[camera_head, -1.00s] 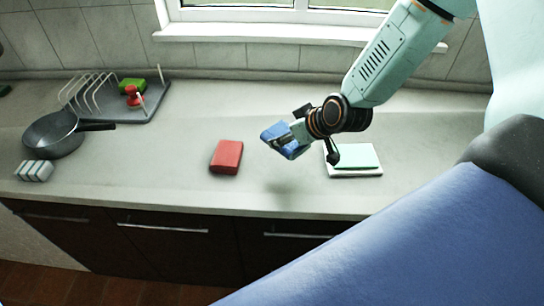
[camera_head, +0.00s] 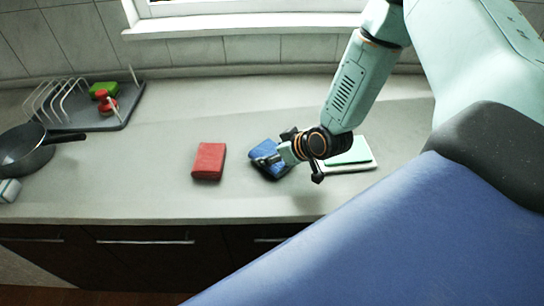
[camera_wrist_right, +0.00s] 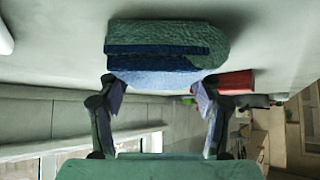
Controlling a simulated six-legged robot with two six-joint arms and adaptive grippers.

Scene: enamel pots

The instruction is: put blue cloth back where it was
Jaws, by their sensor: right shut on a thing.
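The folded blue cloth (camera_head: 266,153) is at the counter between the red cloth and the pale green cloth. In the right wrist view the blue cloth (camera_wrist_right: 165,45) lies across the fingertips, with its layered folds showing. My right gripper (camera_head: 277,159) is shut on the near right part of the blue cloth. In the right wrist view the two fingers of this gripper (camera_wrist_right: 160,84) stand apart at the cloth's edge. The cloth is at or just above the counter top; I cannot tell if it touches. My left gripper is not in view.
A folded red cloth (camera_head: 208,161) lies just left of the blue one. A dish rack (camera_head: 122,117) and a dark pan (camera_head: 22,152) stand at the left. The counter front (camera_head: 150,205) is clear.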

